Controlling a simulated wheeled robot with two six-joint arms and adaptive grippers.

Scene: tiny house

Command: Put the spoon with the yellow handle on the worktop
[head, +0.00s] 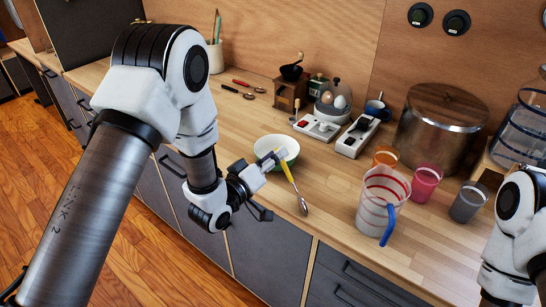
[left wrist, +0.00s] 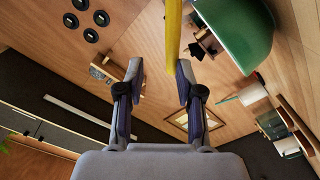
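The spoon with the yellow handle (head: 289,175) is in front of the bowl (head: 277,147), its metal end (head: 303,208) over the front part of the worktop (head: 335,215). I cannot tell whether it lies flat on the wood or is tilted. My left gripper (head: 268,186) is open, with its fingers wide apart. One finger is close to the handle's upper end; the other is apart from it, near the front edge. In the left wrist view the yellow handle (left wrist: 173,35) ends beside the right fingertip; contact is unclear. My right gripper is out of view.
A clear cup with a blue handle (head: 380,205) and several coloured cups stand to the right. A large pot (head: 440,125) is behind them. Sockets (head: 318,127), an egg holder and a coffee grinder (head: 290,90) stand at the back. Bare wood lies between spoon and clear cup.

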